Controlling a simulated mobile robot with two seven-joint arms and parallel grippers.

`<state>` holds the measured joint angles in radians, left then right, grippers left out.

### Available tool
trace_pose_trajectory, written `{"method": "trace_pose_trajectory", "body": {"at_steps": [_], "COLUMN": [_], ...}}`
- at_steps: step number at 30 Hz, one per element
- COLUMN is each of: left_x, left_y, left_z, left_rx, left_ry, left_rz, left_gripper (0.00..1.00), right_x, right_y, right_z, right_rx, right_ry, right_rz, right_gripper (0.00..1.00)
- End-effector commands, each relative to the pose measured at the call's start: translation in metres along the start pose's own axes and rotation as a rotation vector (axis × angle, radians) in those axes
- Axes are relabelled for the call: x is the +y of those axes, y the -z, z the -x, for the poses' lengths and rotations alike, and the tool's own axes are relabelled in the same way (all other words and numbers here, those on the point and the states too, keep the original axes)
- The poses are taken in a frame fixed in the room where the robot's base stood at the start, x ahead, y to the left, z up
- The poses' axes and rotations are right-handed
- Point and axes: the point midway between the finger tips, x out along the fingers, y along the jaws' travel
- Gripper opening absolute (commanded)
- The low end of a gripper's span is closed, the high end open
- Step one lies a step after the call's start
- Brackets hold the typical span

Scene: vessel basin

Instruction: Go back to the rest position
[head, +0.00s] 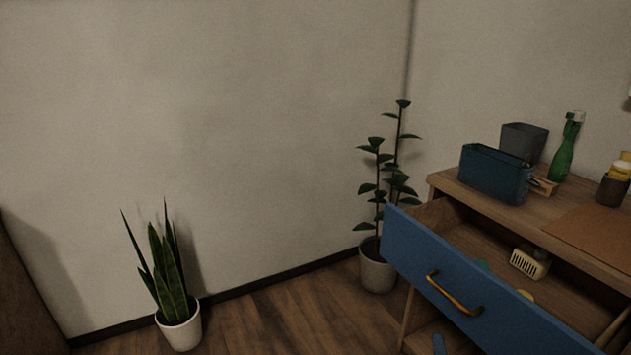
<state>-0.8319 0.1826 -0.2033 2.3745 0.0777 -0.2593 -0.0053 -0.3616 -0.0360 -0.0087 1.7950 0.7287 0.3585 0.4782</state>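I can make out neither of my grippers in the head view. The wooden cabinet (445,184) stands at the right, and its drawer with a blue front (420,258) and a brass handle (453,294) is pulled open. Inside the drawer lies a pale yellow slotted block (529,263). Small teal and yellow bits show behind the drawer front, mostly hidden by it.
On the cabinet top stand a teal bin (494,175), a grey bin (524,142), a green bottle (564,150), a brown cup (612,190) and a brown mat (600,235). Potted plants (178,328) (376,268) stand along the wall. Wooden floor (290,320) between them is clear.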

Motion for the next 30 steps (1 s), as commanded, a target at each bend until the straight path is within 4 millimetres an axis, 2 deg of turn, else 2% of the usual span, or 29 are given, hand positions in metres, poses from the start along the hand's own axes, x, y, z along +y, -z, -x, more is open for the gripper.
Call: {"method": "trace_pose_trajectory", "body": {"at_steps": [3, 9, 17, 19, 30], "left_x": [0.000, 0.001, 0.001, 0.002, 0.005], "left_y": [0.001, 0.001, 0.001, 0.011, 0.028], "left_z": [0.000, 0.000, 0.000, 0.002, 0.003], "left_rx": [0.002, 0.003, 0.003, -0.014, -0.132], "left_ry": [0.000, 0.000, 0.000, 0.002, 0.008], "left_rz": [0.002, 0.003, 0.004, 0.000, -0.025], "left_gripper": [0.49, 0.49, 0.49, 0.49, 0.49], "right_x": [-0.022, -0.048, -0.070, -0.080, -0.095], "right_y": [-0.023, -0.052, -0.060, -0.058, -0.056], "right_z": [0.036, 0.096, 0.159, 0.157, 0.151], "right_rx": [-0.202, -0.473, -0.703, -0.721, -0.818], "right_ry": [0.036, 0.104, 0.183, 0.176, 0.110], "right_rz": [0.283, 0.711, 1.128, 1.150, 1.186], "right_gripper": [0.32, 0.32, 0.32, 0.32, 0.32]}}
